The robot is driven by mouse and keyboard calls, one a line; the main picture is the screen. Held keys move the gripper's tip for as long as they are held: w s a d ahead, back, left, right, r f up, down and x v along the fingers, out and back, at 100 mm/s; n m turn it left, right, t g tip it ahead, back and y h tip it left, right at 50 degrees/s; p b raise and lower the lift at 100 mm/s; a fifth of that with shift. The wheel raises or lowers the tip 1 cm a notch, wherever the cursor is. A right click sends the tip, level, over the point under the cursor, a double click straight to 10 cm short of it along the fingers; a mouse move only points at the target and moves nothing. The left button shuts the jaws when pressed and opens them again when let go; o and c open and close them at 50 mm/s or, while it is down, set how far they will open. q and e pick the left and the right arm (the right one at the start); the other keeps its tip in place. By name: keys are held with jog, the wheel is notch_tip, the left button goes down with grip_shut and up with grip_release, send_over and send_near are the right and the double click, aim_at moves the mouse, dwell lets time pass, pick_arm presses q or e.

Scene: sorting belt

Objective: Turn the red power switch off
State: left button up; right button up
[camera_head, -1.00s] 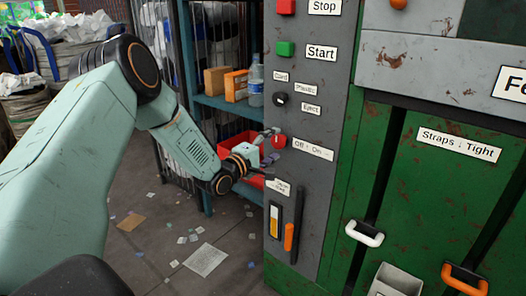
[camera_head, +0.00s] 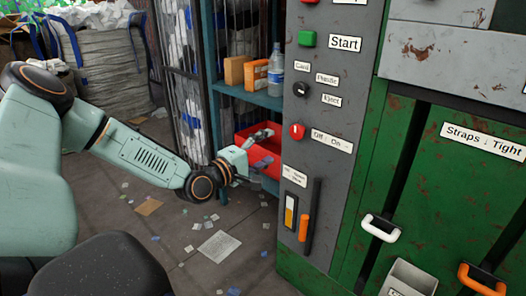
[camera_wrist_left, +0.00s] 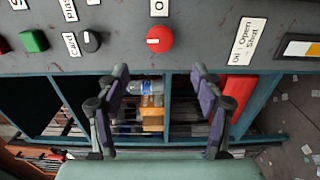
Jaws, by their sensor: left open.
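The red power switch (camera_head: 296,131) is a round red knob on the grey control panel, left of the "Off - On" label (camera_head: 331,142). It also shows in the left wrist view (camera_wrist_left: 160,39), with its white mark toward the left of that picture, on the side of the green button. My left gripper (camera_head: 266,148) is open and empty, left of the switch and apart from it. In the left wrist view its two fingers (camera_wrist_left: 160,72) are spread wide, with the knob beyond the gap between them. My right gripper is not in view.
The green start button (camera_head: 307,39) and black selector knob (camera_head: 301,89) sit above the switch. An orange-handled slider (camera_head: 304,228) is below. Behind my gripper are a red bin (camera_head: 243,138) and a teal shelf (camera_head: 245,97) with boxes and a bottle.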

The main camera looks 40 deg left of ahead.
pick_arm(q)
jog(key=shift+s+d, duration=0.15)
jog(key=shift+s, duration=0.45)
dwell(0.5)
jog(key=s+d+f+m+g+p, duration=0.2)
jog(key=s+d+f+m+g, duration=0.75)
jog(key=d+f, duration=0.35)
jog(key=s+d+f+m+g+p, duration=0.1)
jog(key=s+d+f+m+g, duration=0.2)
jog(key=s, duration=1)
jog(key=s+d+f+m+g+y+p, duration=0.1)
jog(key=s+d+f+m+g+p, duration=0.1)
jog(key=s, duration=1.1)
notch_tip(320, 180, down, 5)
jog(key=d+m+g, duration=0.1)
jog(key=m+g, duration=0.1)
jog(key=g, duration=0.1)
jog(key=shift+d, duration=0.15)
jog(key=shift+r+m+g, duration=0.1)
jog(key=shift+m+g, duration=0.15)
